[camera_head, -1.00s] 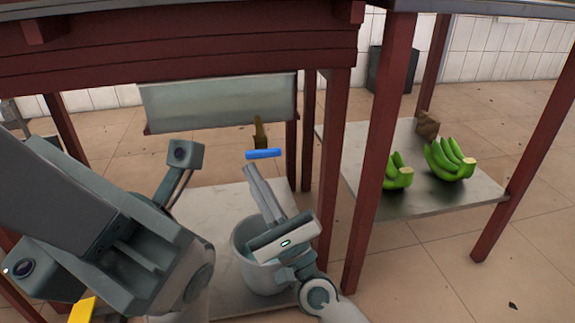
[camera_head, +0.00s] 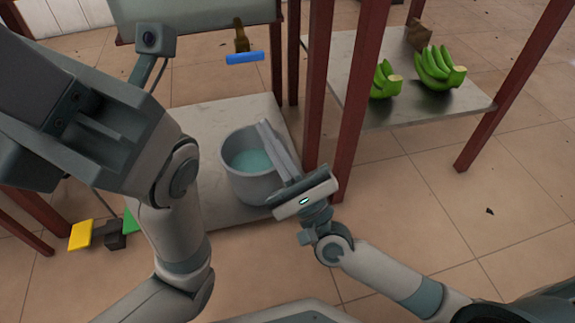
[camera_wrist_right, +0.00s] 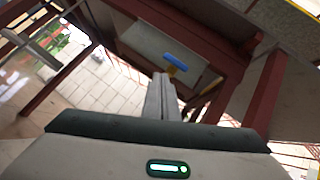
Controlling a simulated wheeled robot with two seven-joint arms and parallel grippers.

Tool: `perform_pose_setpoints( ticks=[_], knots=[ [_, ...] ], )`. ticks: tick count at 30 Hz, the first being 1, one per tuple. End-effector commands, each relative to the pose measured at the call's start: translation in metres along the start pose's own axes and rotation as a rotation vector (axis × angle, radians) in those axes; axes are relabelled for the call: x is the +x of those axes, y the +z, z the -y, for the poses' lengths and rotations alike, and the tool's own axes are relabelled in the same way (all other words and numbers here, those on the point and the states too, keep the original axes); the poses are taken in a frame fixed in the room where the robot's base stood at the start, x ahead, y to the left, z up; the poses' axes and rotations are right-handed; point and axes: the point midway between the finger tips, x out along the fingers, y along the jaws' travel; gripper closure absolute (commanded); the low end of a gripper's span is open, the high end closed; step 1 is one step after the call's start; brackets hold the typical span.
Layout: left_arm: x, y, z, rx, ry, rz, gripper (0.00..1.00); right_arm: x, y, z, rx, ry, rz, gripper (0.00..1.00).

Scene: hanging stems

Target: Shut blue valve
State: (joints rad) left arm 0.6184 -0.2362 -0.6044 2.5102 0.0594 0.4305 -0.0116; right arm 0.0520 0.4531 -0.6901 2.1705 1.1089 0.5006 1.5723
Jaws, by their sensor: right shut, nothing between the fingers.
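The blue valve handle (camera_head: 245,57) sits crosswise below a brown spout (camera_head: 241,38) under the grey tank. It also shows in the right wrist view (camera_wrist_right: 176,62), beyond the fingertips. My right gripper (camera_head: 264,124) is shut and empty, in front of the bucket in the head view, below and apart from the blue handle. In the right wrist view its closed fingers (camera_wrist_right: 161,78) point toward the handle. My left arm fills the left side of the head view; its fingers are not visible.
A grey bucket (camera_head: 248,187) with bluish liquid stands on a low metal shelf (camera_head: 205,118). Red posts (camera_head: 318,90) stand to the right. Green bananas (camera_head: 437,70) lie on another shelf (camera_head: 400,112). A yellow piece (camera_head: 83,235) and a green piece (camera_head: 130,222) are at lower left.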

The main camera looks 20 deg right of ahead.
Motion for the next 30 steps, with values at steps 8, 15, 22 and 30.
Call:
perform_pose_setpoints(
  ticks=[8,15,22,30],
  knots=[
    [0.002,0.002,0.0,0.001,0.006,0.003,0.67,-0.048,0.0,0.0,-0.001,0.003,-0.001,1.0],
    [0.0,0.003,-0.001,-0.001,0.011,0.011,0.67,-0.065,0.001,0.0,0.0,0.001,0.001,1.0],
    [-0.001,0.003,-0.001,0.0,0.011,0.011,0.67,-0.066,0.0,0.0,0.001,0.0,0.001,1.0],
    [0.001,0.002,0.0,0.0,0.003,0.006,0.67,-0.065,0.0,0.0,0.001,-0.001,0.001,1.0]
  ],
)
